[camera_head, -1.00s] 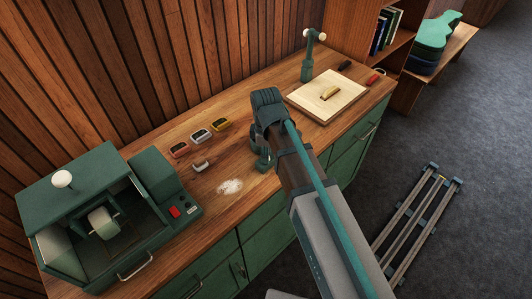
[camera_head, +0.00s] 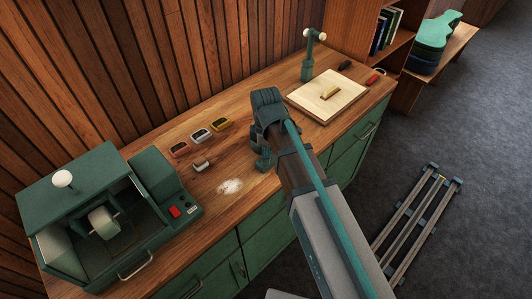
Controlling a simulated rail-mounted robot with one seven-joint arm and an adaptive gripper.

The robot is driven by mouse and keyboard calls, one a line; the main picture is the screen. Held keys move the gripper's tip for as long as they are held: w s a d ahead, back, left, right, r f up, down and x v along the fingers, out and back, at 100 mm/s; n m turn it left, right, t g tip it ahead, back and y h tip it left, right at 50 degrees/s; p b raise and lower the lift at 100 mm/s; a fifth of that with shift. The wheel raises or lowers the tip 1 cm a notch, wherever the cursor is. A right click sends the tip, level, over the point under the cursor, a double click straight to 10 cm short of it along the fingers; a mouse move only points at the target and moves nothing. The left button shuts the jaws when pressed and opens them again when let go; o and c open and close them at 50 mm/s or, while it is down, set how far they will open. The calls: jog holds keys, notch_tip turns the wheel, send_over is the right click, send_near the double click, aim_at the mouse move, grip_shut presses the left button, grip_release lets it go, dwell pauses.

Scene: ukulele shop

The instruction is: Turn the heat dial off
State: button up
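A green machine (camera_head: 70,202) with an open front and a pale drum inside stands at the left end of the bench. On the low panel at its right side are a red switch (camera_head: 174,212) and small dark controls (camera_head: 191,209). These are too small to tell which is the heat dial or how it is set. My gripper (camera_head: 262,160) is over the bench, to the right of the machine and apart from it. My own arm partly hides it, and its fingers do not show clearly.
Several small coloured blocks (camera_head: 200,135) and a small metal-and-wood tool (camera_head: 201,165) lie between machine and gripper. A white powder patch (camera_head: 230,187) is near the front edge. A pale board (camera_head: 327,96) and a green post (camera_head: 308,62) are on the right.

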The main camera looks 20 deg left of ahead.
dwell(0.3)
notch_tip(320, 180, up, 12)
jog(key=shift+r, duration=0.1)
dwell(0.5)
dwell(0.3)
